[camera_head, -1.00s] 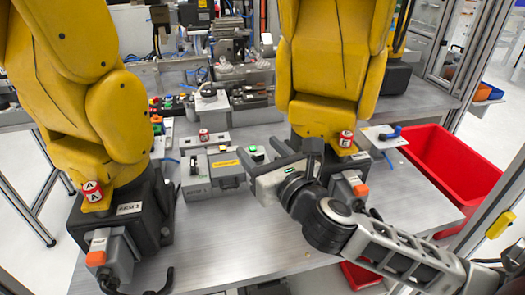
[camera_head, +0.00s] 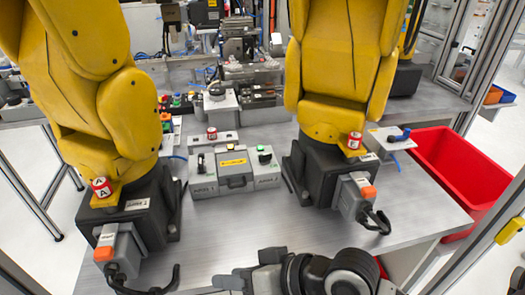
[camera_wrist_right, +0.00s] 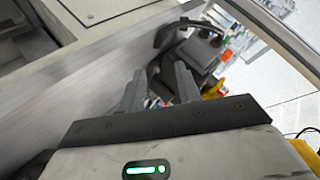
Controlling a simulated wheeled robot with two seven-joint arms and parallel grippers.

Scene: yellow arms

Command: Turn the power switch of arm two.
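A grey control box (camera_head: 268,175) stands on the table between the two yellow arms. Its right switch (camera_head: 265,153), on the side marked for arm two, has a green part and a dark knob. Its left switch (camera_head: 201,165) is dark and pale. The exact knob angles are too small to tell. My right gripper (camera_head: 238,280) is at the bottom of the head view, well in front of the box and touching nothing visible. In the right wrist view its two fingers (camera_wrist_right: 158,88) are apart with nothing between them. My left gripper is out of view.
Yellow arms stand left (camera_head: 92,110) and right (camera_head: 340,70) of the box on black bases. Grey connector boxes with orange buttons (camera_head: 104,253) (camera_head: 368,192) sit at their front. A red bin (camera_head: 450,165) is at the right. The front middle of the metal table (camera_head: 250,220) is clear.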

